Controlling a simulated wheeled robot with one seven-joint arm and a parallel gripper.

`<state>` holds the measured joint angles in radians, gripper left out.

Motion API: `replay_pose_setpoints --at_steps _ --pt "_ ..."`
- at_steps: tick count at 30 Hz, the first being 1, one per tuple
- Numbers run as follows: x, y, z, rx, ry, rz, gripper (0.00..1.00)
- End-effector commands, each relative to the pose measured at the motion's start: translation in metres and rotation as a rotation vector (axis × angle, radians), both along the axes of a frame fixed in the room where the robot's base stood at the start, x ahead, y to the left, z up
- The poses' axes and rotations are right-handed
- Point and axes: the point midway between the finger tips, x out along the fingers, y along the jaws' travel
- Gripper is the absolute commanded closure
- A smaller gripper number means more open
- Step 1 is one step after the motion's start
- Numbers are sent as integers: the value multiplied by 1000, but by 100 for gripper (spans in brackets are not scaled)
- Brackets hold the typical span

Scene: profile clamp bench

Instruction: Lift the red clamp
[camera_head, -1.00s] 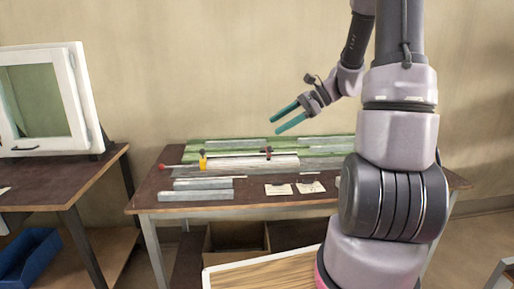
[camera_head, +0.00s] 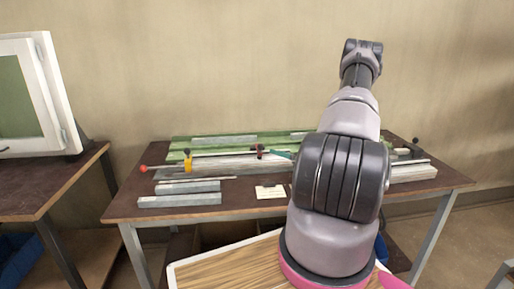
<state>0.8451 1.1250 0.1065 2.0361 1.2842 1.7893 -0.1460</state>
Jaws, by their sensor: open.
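A bar clamp lies on the bench among the metal profiles. It has a red knob (camera_head: 143,168) at its left end, a yellow part (camera_head: 187,160) near it and a thin bar running right to a dark reddish block (camera_head: 259,151). I cannot tell for certain which of these parts belong together. My gripper (camera_head: 280,153) shows only as teal finger tips beside the reddish block, over the bench. The rest of it is hidden behind my arm. It is open, and whether it touches the block cannot be told.
The dark bench (camera_head: 120,208) carries several grey profiles (camera_head: 180,200), green strips (camera_head: 212,141) and a paper label (camera_head: 270,192). Another clamp with a dark knob (camera_head: 415,141) lies at the right. A white-framed window (camera_head: 55,90) stands on the left table.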

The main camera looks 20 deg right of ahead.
Motion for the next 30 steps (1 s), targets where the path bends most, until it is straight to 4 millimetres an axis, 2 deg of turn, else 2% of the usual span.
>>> replay_pose_setpoints --at_steps 9,15,21,28,29,30 --pt "52 31 1 -3 -3 7 34" --pt "76 44 1 -3 -1 6 34" --pt "86 49 1 -2 -1 4 34" --pt "86 49 1 -2 -1 4 34" --pt "86 49 1 -2 -1 4 42" --pt "86 49 1 -2 -1 4 57"
